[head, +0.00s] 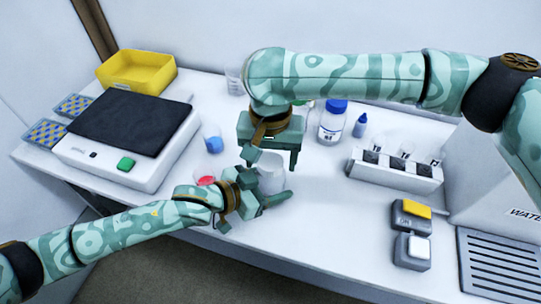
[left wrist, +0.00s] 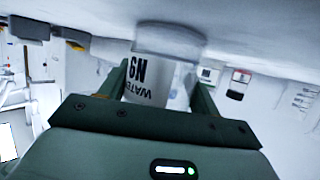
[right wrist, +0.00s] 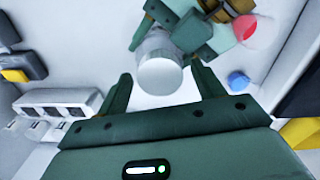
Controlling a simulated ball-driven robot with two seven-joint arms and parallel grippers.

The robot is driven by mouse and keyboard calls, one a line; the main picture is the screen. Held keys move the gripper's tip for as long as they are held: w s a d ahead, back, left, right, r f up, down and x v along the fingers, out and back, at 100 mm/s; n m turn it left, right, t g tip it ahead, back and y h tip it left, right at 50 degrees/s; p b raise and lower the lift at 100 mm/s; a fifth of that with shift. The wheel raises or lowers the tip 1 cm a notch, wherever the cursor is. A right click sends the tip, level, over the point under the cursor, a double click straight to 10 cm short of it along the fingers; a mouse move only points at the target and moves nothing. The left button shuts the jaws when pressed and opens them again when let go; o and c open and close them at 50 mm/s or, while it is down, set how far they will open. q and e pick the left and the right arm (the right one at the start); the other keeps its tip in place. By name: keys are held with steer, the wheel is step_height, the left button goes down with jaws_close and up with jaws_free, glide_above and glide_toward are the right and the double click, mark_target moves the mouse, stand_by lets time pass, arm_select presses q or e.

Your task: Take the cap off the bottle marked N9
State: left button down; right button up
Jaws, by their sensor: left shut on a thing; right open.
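The bottle marked N9 (left wrist: 150,78) is a clear bottle labelled WATER, seen upside down in the left wrist view. It also shows in the head view (head: 271,174), near the front of the bench. My left gripper (head: 268,192) is shut on its body from the front left. A white round cap (right wrist: 160,76) tops the bottle in the right wrist view. My right gripper (right wrist: 164,86) is open and points down from above, its fingers on either side of the cap, apart from it. In the head view my right gripper (head: 271,158) partly hides the bottle top.
A beaker with blue contents (head: 213,141) and one with red contents (head: 205,182) stand left of the bottle. A balance (head: 118,165) is farther left. A blue-capped bottle (head: 332,123) and a vial rack (head: 394,176) stand to the right.

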step_height(320, 180, up, 4)
steer(key=shift+r, duration=0.25)
steer(key=shift+c, duration=0.3)
steer(key=shift+r+m, duration=1.1)
steer(key=shift+r, duration=0.45)
steer(key=shift+c, duration=0.2)
step_height(320, 180, down, 8)
steer(key=shift+r, duration=0.2)
steer(key=c, duration=1)
steer(key=o, duration=1.1)
steer(key=shift+r, duration=2.2)
steer(key=shift+c, duration=0.3)
steer(key=r, duration=0.1)
steer(key=w+r, duration=0.1)
steer(key=r, duration=0.1)
steer(key=shift+w+d+r+t, duration=0.25)
steer(key=shift+d+r+t, duration=0.05)
steer(key=shift+t, duration=0.1)
steer(key=shift+c, duration=0.2)
steer(key=shift+s+r+h, duration=0.15)
steer(key=shift+r+h, duration=0.15)
steer(key=shift+r, duration=0.05)
steer(key=shift+s+a+f+g, duration=0.2)
steer(key=shift+s+f, duration=0.15)
steer(key=shift+f, duration=0.1)
steer(key=shift+s+a+f+g, duration=0.15)
steer(key=shift+s+f+g, duration=0.05)
steer(key=shift+s+f, duration=0.2)
step_height(320, 180, down, 7)
steer(key=shift+w, duration=0.1)
